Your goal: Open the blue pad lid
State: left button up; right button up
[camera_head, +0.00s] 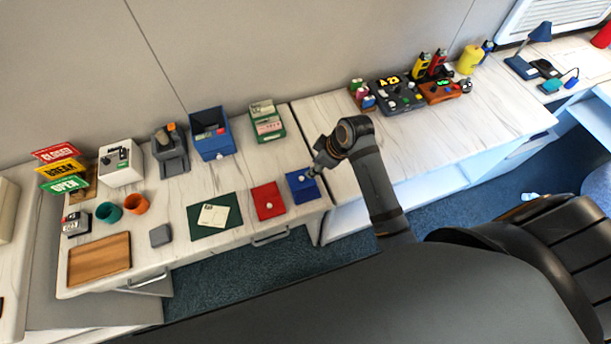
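The blue pad (303,192) is a small flat square with a lid, lying near the front edge of the white marble-look counter, just right of the red pad (268,203). Its lid looks shut. My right gripper (311,173) is over the far right part of the blue pad, pointing down and to the left. It hides some of the pad's top and is at or very near the lid's knob. Its fingers are too small and dark to tell whether they are open, or whether they touch the knob. My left gripper is not in view.
A green mat (214,217) with a paper lies left of the red pad. A green card box (267,125) and a blue bin (210,136) stand behind. A counter seam runs just right of the blue pad, with clear counter (420,140) beyond. A black chair (530,250) stands at right.

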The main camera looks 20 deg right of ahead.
aim_at(302, 177)
jog(key=x, duration=1)
jog(key=shift+w+f+p, duration=0.1)
jog(key=shift+f+p, duration=0.05)
jog(key=shift+p, duration=0.15)
grip_shut()
